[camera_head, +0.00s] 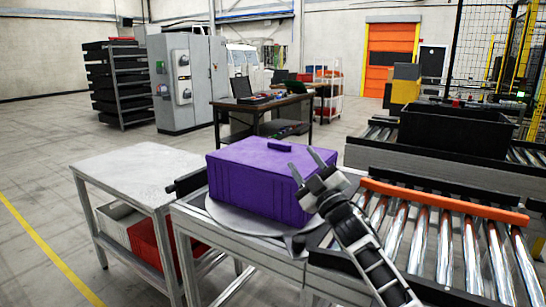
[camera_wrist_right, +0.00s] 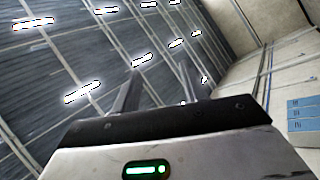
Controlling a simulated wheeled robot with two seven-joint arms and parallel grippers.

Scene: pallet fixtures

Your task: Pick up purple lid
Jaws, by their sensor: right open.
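The purple lid (camera_head: 262,153) lies on top of a purple box (camera_head: 245,193), with a small raised handle near its far right edge. The box stands on a round grey turntable (camera_head: 225,213). My right gripper (camera_head: 303,163) is open and empty, in front of the right end of the box in the head view, with its fingers pointing up and left. Whether it touches the box cannot be told. In the right wrist view the open fingers (camera_wrist_right: 160,88) point toward the ceiling, with nothing between them. My left gripper is not in view.
A grey-topped table (camera_head: 140,172) stands at the left, with white and red bins below. A roller conveyor (camera_head: 440,235) with an orange bar (camera_head: 445,200) lies at the right. A black crate (camera_head: 457,130) sits on the conveyor behind. Open floor lies at the far left.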

